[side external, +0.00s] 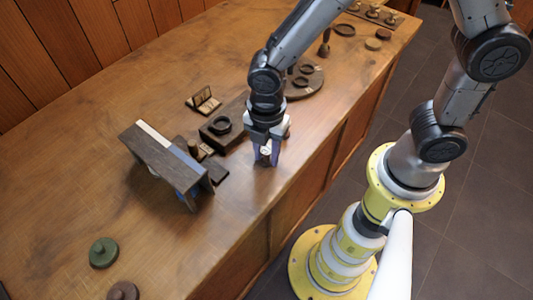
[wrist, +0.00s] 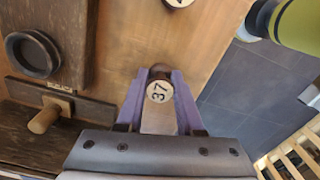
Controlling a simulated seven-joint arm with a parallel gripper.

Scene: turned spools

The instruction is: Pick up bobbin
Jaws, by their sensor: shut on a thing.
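My gripper (side external: 266,157) is low over the table near its front edge, pointing down. In the wrist view its two purple fingers (wrist: 160,84) are closed around a small turned piece, seemingly the bobbin (wrist: 159,92). Its pale round end face bears the number 37, and a darker brown part shows behind it. The fingers hide its sides. In the side view the bobbin's pale end (side external: 265,150) shows small between the fingers. I cannot tell whether it touches the table.
A dark block with a black ring (side external: 221,125) stands close left of my gripper. A dark wooden bench-like stand (side external: 165,160) is farther left. A round board with rings (side external: 318,80) lies behind. A green knobbed lid (side external: 103,252) is at the lower left. The table's front edge is near.

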